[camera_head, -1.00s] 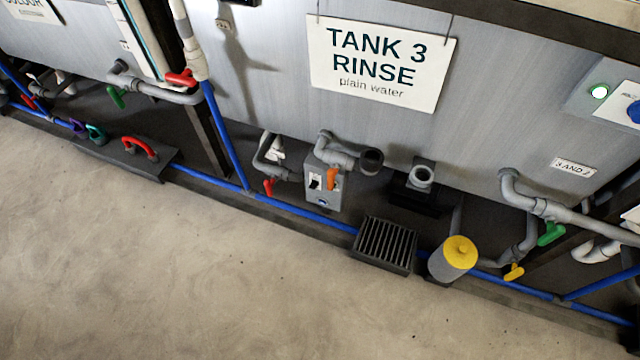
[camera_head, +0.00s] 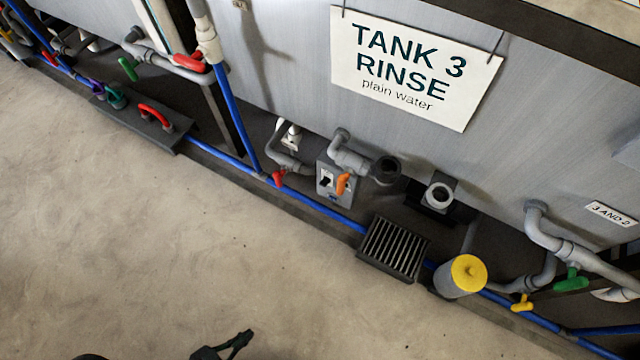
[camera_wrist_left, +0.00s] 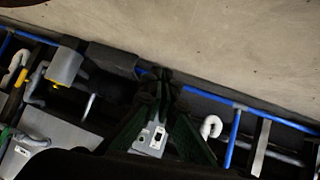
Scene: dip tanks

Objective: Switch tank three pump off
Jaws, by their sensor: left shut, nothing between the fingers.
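The tank 3 sign (camera_head: 415,70) hangs on the grey tank (camera_head: 290,75). Below it, low down, a grey switch box (camera_head: 334,197) carries a small black switch (camera_head: 326,181) on a white plate. An orange-handled valve (camera_head: 343,184) hangs in front of the box's right side. I cannot tell the switch's position. My left gripper (camera_head: 246,338) is low at the bottom edge of the head view, over the floor and well apart from the box. In the left wrist view its dark fingers (camera_wrist_left: 160,82) are shut and empty, with the box (camera_wrist_left: 151,140) visible between them. My right gripper is out of view.
A black grate (camera_head: 394,248) and a grey canister with a yellow lid (camera_head: 467,271) stand right of the box. A red-handled valve (camera_head: 278,178) is on its left. A blue pipe (camera_head: 300,198) runs along the tank's base. The concrete floor (camera_head: 180,260) in front is clear.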

